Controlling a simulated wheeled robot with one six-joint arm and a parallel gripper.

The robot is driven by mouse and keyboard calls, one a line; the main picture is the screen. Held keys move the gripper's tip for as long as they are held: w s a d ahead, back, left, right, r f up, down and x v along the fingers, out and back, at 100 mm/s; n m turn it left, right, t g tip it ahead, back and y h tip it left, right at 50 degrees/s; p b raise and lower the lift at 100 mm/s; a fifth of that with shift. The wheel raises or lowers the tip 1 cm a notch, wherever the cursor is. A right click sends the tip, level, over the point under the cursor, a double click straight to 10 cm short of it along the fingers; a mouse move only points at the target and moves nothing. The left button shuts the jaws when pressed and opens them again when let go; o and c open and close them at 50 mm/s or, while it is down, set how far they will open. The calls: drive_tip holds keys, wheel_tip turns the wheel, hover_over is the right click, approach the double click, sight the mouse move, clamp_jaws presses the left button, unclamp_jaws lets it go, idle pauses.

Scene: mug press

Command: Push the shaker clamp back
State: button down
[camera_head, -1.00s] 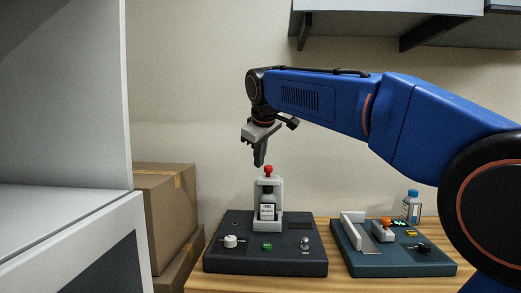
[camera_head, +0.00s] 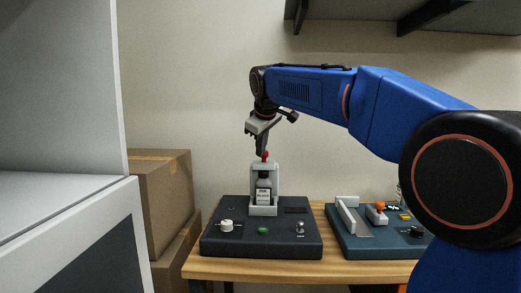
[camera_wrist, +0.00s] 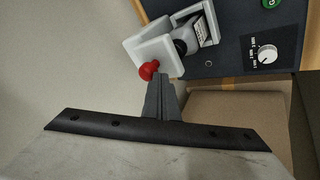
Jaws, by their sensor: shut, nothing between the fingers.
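A pale clamp frame (camera_head: 275,172) with a red knob (camera_head: 265,156) on top stands upright on a dark box-shaped device (camera_head: 240,240). My gripper (camera_head: 262,152) points down, shut and empty, right at the red knob. In the wrist view the shut fingertips (camera_wrist: 157,78) are beside the red knob (camera_wrist: 148,70), and the pale frame (camera_wrist: 152,45) and bottle (camera_wrist: 190,38) lie just beyond. I cannot tell whether the fingertips touch the knob.
The device has a white dial (camera_head: 227,226), a green button (camera_head: 263,231) and a metal toggle (camera_head: 300,228). A teal device (camera_head: 365,245) with an orange knob (camera_head: 380,206) stands to the right on the wooden table (camera_head: 220,270). Cardboard boxes (camera_head: 160,205) and a grey cabinet (camera_head: 70,225) are at left.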

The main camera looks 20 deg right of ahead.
sight(261, 161)
drive_tip(key=w, duration=0.1)
drive_tip(key=w+d, duration=0.1)
drive_tip(key=w, duration=0.3)
drive_tip(key=shift+w+d, duration=0.2)
drive_tip(key=shift+d, duration=0.15)
drive_tip(key=shift+w, duration=0.1)
drive_tip(key=shift+r, duration=0.1)
drive_tip(key=shift+a, duration=0.2)
drive_tip(key=s+a, duration=0.2)
drive_tip(key=s, duration=0.1)
drive_tip(key=shift+s+a+r, duration=0.25)
drive_tip(key=shift+a+r, duration=0.1)
drive_tip(key=shift+r, duration=0.05)
drive_tip(key=v, duration=0.9)
drive_tip(key=shift+d, duration=0.1)
